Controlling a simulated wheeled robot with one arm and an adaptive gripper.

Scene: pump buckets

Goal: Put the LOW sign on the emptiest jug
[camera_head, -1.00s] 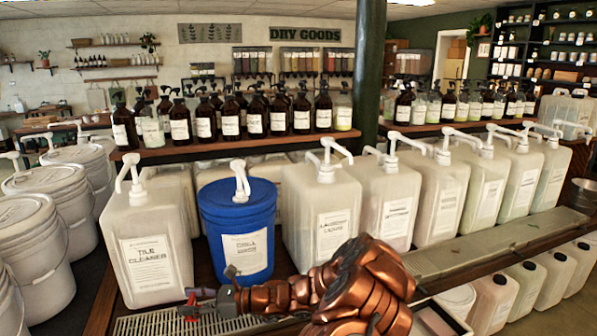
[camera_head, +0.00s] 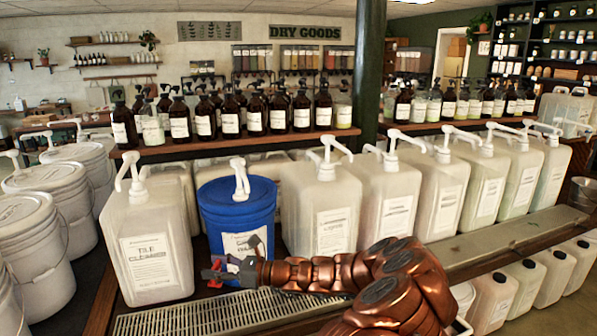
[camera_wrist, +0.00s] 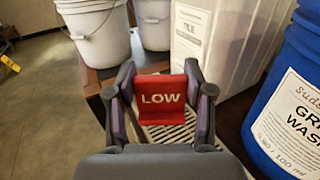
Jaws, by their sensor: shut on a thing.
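My gripper (camera_head: 226,271) is shut on the red LOW sign (camera_head: 213,273), in front of the gap between the tile cleaner jug (camera_head: 150,235) and the blue bucket (camera_head: 235,210). In the wrist view the sign (camera_wrist: 162,98) sits upright between the fingers, with its white LOW lettering facing the camera. The translucent white tile cleaner jug (camera_wrist: 212,50) is beyond it, and the blue bucket (camera_wrist: 290,110) is at right. A row of white pump jugs, from one beside the bucket (camera_head: 320,190) to a far one (camera_head: 553,170), runs right. Their fill levels are hard to tell.
A metal drip grate (camera_head: 190,318) lies below the gripper. White lidded buckets (camera_head: 38,240) stand at left. Brown bottles (camera_head: 255,115) line a shelf behind the jugs. White jugs with black caps (camera_head: 525,285) stand low at right.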

